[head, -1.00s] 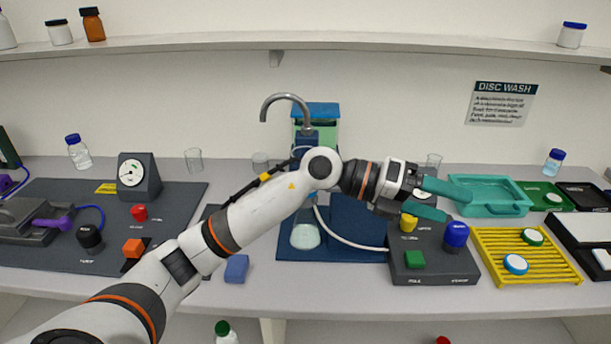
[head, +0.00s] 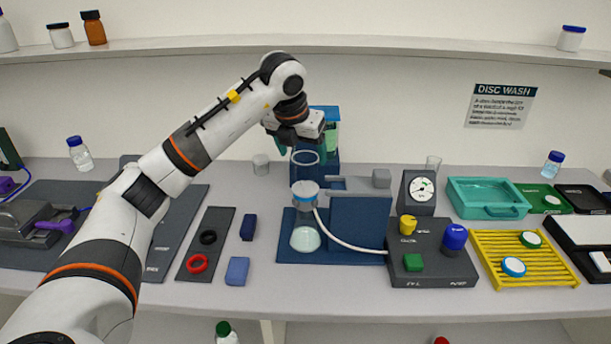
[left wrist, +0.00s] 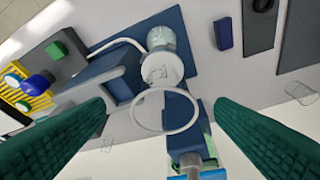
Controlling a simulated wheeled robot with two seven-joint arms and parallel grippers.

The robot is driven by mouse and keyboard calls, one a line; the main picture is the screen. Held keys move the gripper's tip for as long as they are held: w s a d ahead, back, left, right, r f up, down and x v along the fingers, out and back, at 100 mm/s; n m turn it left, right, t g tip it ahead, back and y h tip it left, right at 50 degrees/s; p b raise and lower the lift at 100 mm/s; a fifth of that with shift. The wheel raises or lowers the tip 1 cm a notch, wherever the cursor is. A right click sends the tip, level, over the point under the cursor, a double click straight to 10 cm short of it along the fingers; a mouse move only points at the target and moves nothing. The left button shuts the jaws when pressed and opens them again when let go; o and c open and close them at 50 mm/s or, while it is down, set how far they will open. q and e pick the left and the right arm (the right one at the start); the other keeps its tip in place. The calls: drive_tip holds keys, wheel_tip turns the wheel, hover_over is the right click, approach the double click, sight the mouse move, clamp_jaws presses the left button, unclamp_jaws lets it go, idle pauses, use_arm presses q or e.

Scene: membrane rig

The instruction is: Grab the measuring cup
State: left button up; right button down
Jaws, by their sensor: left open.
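No cup carries a readable marking, so I cannot tell which one is the measuring cup. A small clear cup (head: 261,165) stands at the back left of the filter rig; it also shows in the left wrist view (left wrist: 300,93). Another clear cup (head: 433,166) stands behind the right gauge. A clear open cylinder (head: 306,172) sits upright above the rig's flask; its round rim (left wrist: 167,112) lies between my fingers in the left wrist view. My left gripper (head: 304,148) is open and empty above and behind that cylinder; contact is not visible. My right gripper is not in view.
The flask (head: 305,238) and blue blocks of the rig fill the middle, with a white hose to the right. A control box (head: 430,262), yellow rack (head: 522,262) and teal tray (head: 488,208) are at right. A shelf (head: 400,45) runs above.

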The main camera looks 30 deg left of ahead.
sight(305, 165)
use_arm(q)
drive_tip(key=shift+w+a+f, duration=0.1)
drive_tip(key=shift+w+f, duration=0.15)
drive_tip(key=shift+f, duration=0.4)
drive_tip(key=shift+w+f+p, duration=0.15)
drive_tip(key=shift+f+p, duration=0.1)
drive_tip(key=shift+p, duration=0.2)
drive_tip(key=x, duration=0.1)
drive_tip(key=p+x, duration=0.1)
drive_tip(key=x, duration=0.1)
drive_tip(key=shift+w+a+f+p, duration=0.2)
drive_tip(key=shift+w+a+p, duration=0.1)
drive_tip(key=shift+p, duration=0.1)
drive_tip(key=shift+w+f, duration=0.2)
drive_tip(key=shift+f, duration=0.25)
drive_tip(key=c, duration=1.1)
drive_tip(key=shift+o, duration=0.2)
drive_tip(key=shift+r, duration=0.1)
